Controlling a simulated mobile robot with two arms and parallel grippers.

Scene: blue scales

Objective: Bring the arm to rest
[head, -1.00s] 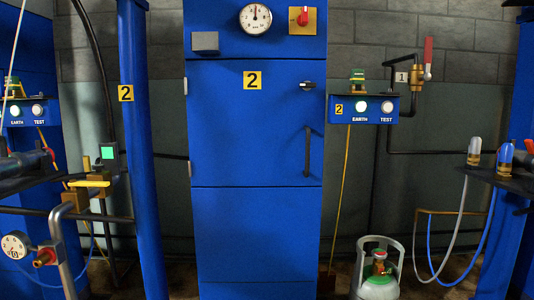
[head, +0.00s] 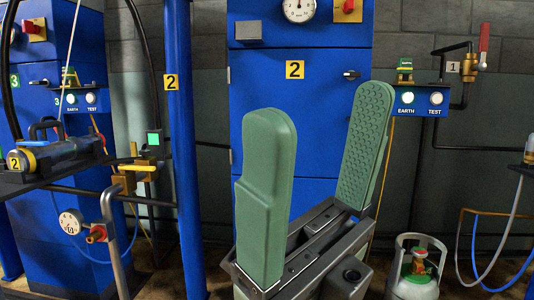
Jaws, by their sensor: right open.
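My right gripper (head: 321,112) stands large in the middle of the head view, its two green fingers pointing up. The fingers are wide apart, with nothing between them. The right finger shows its textured inner pad, and the dark gripper body is below. It appears in front of the blue cabinet (head: 262,80) marked 2, and I cannot tell how far off the cabinet is. My left gripper is not in view.
A green-and-white gas cylinder (head: 416,280) stands on the floor at the right. A blue EARTH/TEST box (head: 420,98) hangs above it. At the left are a blue post (head: 181,140), a pressure gauge (head: 71,223), pipes and a shelf (head: 50,180) holding a tool (head: 60,152).

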